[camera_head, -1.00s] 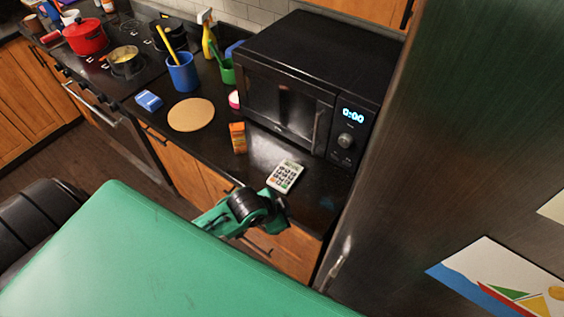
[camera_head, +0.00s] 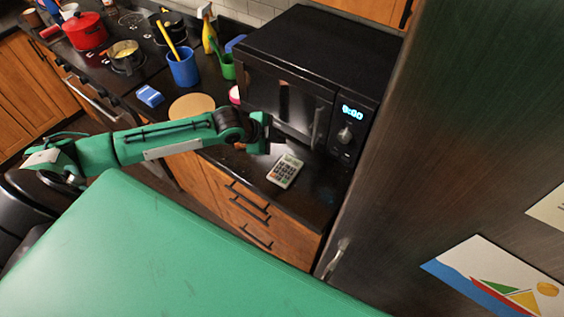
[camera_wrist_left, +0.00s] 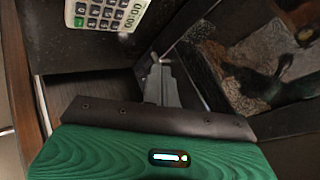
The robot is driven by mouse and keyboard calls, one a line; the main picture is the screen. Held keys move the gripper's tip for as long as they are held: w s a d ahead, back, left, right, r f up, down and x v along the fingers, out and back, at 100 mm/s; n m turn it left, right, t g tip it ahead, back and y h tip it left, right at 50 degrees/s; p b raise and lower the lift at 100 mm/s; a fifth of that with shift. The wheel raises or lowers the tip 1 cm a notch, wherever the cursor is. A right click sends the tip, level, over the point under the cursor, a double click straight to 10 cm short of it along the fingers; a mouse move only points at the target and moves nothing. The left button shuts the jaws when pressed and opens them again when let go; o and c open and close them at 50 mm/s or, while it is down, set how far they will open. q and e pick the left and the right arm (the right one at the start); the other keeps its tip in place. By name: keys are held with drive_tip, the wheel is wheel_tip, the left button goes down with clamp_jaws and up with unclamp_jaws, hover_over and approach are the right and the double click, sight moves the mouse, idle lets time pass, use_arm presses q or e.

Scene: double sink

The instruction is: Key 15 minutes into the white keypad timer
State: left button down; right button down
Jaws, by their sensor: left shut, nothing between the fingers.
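The white keypad timer (camera_head: 285,171) lies flat on the dark counter in front of the microwave, near the counter's front edge. In the left wrist view the timer (camera_wrist_left: 106,13) shows at the upper left, with rows of grey keys, a green key and a display that seems to read 00:00. My left gripper (camera_head: 271,134) is above the counter, up and to the left of the timer in the head view and apart from it. In the left wrist view its fingers (camera_wrist_left: 159,74) are closed and empty, beside the timer. My right gripper is out of view.
The black microwave (camera_head: 307,80) stands close behind the gripper. A steel fridge (camera_head: 440,150) bounds the right. A cork mat (camera_head: 190,104), blue cup (camera_head: 183,68), green cup (camera_head: 227,68) and blue box (camera_head: 150,96) stand to the left.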

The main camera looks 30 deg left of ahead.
use_arm(q)
drive_tip(key=shift+f, duration=0.15)
drive_tip(key=b, duration=0.6)
hover_over(282, 163)
drive_tip(key=s, duration=0.1)
drive_tip(key=f, duration=0.6)
drive_tip(key=shift+a, duration=0.4)
wheel_tip(282, 163, down, 2)
drive_tip(key=shift+f+b, duration=0.15)
drive_tip(key=shift+b, duration=0.45)
drive_tip(key=shift+f, duration=0.15)
idle(0.3)
drive_tip(key=shift+f, duration=0.35)
drive_tip(key=shift+f, duration=0.3)
idle(0.5)
drive_tip(key=shift+r+p, duration=0.6)
drive_tip(key=shift+r, duration=0.1)
